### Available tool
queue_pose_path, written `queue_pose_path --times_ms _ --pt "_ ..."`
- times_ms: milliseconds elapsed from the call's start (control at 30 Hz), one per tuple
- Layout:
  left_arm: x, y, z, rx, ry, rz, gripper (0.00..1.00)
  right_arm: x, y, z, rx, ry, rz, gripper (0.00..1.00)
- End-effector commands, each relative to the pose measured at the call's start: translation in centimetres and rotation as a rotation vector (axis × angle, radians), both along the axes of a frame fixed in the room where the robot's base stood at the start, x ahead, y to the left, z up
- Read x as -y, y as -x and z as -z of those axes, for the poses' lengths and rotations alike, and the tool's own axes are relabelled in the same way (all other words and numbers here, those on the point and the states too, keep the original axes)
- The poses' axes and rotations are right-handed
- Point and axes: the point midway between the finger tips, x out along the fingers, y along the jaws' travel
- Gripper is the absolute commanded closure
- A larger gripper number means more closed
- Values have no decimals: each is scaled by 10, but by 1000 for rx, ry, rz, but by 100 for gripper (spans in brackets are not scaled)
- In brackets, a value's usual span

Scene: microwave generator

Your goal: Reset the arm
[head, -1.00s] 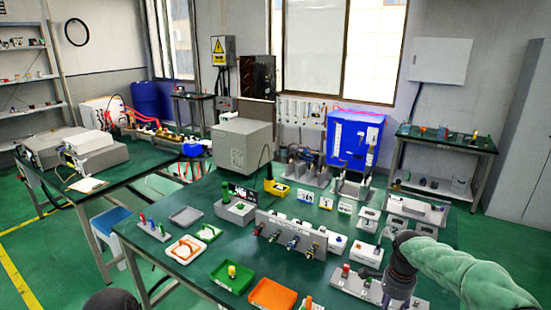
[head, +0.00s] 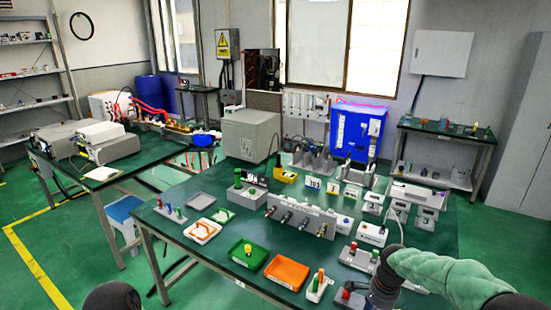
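My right arm, in a green sleeve with a dark joint, comes in from the right edge of the head view. It bends down over the front right of the green table (head: 190,222), and its lower end runs out at the bottom edge. Of my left arm, only a dark rounded part shows at the bottom edge; my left gripper is not in view. I cannot see anything held.
A green tray (head: 238,262), an orange tray (head: 272,278) and a white holder with coloured pegs (head: 319,287) lie at the table front. A grey panel (head: 300,220) with knobs stands mid-table. A grey box (head: 246,142) and blue cabinet (head: 354,133) stand behind.

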Motion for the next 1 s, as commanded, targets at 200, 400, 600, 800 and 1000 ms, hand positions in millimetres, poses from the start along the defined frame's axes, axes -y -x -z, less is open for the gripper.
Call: queue_pose_path --times_ms 200,400,600,800,1000 --pt "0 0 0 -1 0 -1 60 -38 14 58 16 -70 -175 51" --pt "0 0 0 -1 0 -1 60 -92 53 133 60 -164 -414 51" --pt "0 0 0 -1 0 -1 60 -149 124 202 140 -240 -679 51" --pt "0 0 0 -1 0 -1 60 -182 200 237 204 -249 -895 51" --pt "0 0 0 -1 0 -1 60 -191 240 246 233 -230 -1014 51"
